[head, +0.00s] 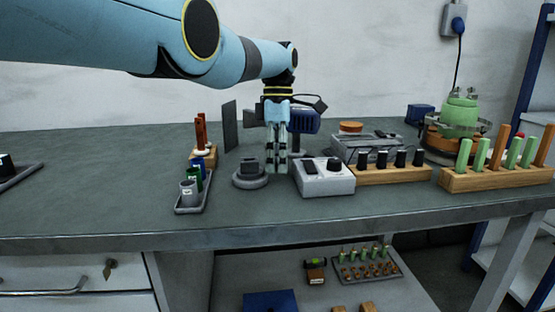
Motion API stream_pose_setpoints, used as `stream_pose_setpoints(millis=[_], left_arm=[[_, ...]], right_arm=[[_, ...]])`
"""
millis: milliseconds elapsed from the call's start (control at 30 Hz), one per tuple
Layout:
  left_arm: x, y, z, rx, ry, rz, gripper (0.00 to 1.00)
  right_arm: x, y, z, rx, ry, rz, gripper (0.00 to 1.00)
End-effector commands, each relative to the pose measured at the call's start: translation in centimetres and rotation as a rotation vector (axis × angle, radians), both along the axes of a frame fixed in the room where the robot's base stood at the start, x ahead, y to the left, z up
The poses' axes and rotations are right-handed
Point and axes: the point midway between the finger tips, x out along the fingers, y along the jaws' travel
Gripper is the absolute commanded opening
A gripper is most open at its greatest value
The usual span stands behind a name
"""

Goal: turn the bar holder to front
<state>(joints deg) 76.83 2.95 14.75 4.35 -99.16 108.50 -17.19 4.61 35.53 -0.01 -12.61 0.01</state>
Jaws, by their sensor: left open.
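A dark grey round base with a dark block on top (250,176) stands on the bench near the middle and looks like the bar holder, though I cannot be sure. My left gripper (277,165) points down just to the right of it and a little behind. Its fingers are open, with nothing seen between them. It appears apart from the round base. My right gripper is not in view.
A light grey box with a dark knob (325,177) stands close to the gripper's right. A tray with small cups (206,199) is at the left. Wooden racks (388,174) and a green vessel (459,113) stand at the right. The bench's left part is mostly clear.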

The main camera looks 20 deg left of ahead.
Motion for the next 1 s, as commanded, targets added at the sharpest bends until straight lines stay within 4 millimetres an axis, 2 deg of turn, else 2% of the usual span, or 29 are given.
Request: stream_pose_setpoints(millis=[133,267,500,700,1000], left_arm=[[0.0,0.0,0.3,0.0,-0.001,0.0,0.43],[0.1,0.0,1.6,0.0,-0.003,0.0,0.43],[0.1,0.0,6.5,0.0,-0.004,-0.001,0.43],[0.1,0.0,9.3,-0.001,-0.001,-0.001,0.43],[0.1,-0.1,10.0,0.0,0.0,-0.001,0.43]], right_arm=[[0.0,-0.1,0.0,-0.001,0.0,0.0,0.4],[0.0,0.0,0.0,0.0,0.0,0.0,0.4],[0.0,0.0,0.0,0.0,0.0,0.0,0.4],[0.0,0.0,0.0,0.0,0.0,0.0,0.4],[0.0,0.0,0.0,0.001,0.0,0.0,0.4]])
